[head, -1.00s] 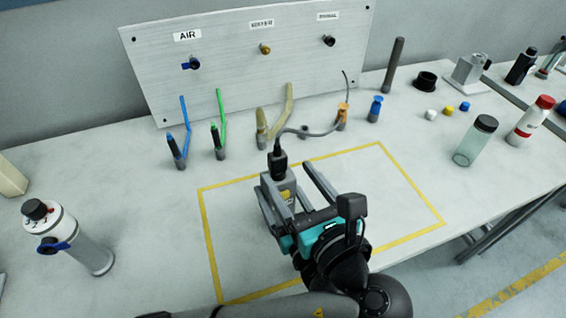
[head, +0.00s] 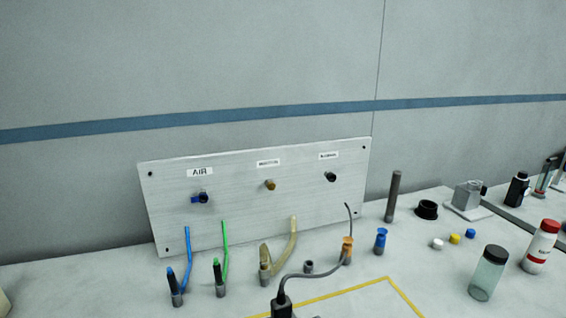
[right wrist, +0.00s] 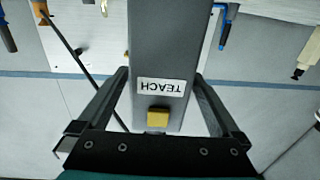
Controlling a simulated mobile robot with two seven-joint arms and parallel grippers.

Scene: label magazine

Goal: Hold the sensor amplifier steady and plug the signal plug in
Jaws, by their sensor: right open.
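The sensor amplifier (right wrist: 158,50) is a dark grey body with a TEACH label and a yellow button in the right wrist view. My right gripper (right wrist: 160,82) is open, with one finger on each side of it; whether either touches is unclear. In the head view a black plug (head: 282,303) on a dark cable (head: 312,275) shows at the bottom edge. The cable runs up to an orange piece (head: 347,247) in a holder; which end is the signal plug I cannot tell. The amplifier body and both grippers are outside the head view.
A metal panel (head: 235,218) with several ports, one marked AIR, stands against the wall. Holders with a blue hose (head: 187,250), a green hose (head: 225,245) and a tan hose (head: 292,240) stand before it. A clear jar (head: 488,275) and a red-capped bottle (head: 540,248) are at right.

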